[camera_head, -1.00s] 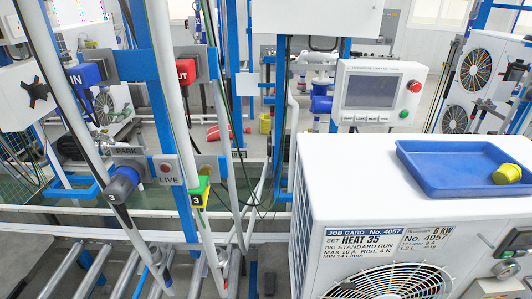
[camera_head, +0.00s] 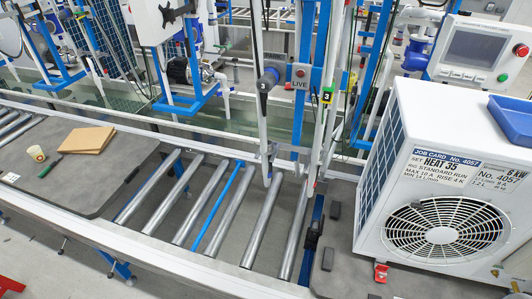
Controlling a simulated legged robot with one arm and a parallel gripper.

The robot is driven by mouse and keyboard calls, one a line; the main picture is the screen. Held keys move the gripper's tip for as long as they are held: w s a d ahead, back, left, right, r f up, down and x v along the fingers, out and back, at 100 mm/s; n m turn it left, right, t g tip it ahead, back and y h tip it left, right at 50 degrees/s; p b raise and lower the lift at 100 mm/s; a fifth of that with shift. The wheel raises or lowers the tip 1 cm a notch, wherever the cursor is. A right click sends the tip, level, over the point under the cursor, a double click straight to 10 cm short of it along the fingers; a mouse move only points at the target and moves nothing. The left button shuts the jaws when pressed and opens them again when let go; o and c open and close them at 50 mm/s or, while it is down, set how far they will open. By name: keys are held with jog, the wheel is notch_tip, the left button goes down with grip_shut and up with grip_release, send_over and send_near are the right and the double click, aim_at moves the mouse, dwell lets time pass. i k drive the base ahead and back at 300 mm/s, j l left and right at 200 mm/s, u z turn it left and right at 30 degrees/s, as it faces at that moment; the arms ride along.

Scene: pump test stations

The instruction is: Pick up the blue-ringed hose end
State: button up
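A dark hose end with blue on it (camera_head: 267,79) sits on the blue post frame, upper middle, left of a plate marked LIVE (camera_head: 300,76). A pale hose or pipe runs above and below it. Whether the blue forms a full ring is too small to tell. My gripper is not in view.
A roller conveyor (camera_head: 220,215) lies in front of the posts. A dark mat (camera_head: 75,165) at left bears a cup (camera_head: 36,153) and brown boards (camera_head: 89,140). A white fan unit (camera_head: 440,170) with a blue tray (camera_head: 512,118) fills the right.

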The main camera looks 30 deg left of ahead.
aim_at(272, 149)
jog(key=u, duration=0.5)
jog(key=i+u, duration=0.15)
jog(key=u, duration=0.35)
jog(key=i+u, duration=0.1)
jog(key=u, duration=0.4)
jog(key=i, duration=0.2)
jog(key=j+z, duration=0.1)
jog(key=z, duration=0.25)
jog(key=i+j+z, duration=0.1)
jog(key=z, duration=1.05)
jog(key=l+z, duration=0.1)
jog(key=z, duration=0.9)
jog(key=l+z, duration=0.15)
jog(key=z, duration=0.3)
jog(key=u, duration=3)
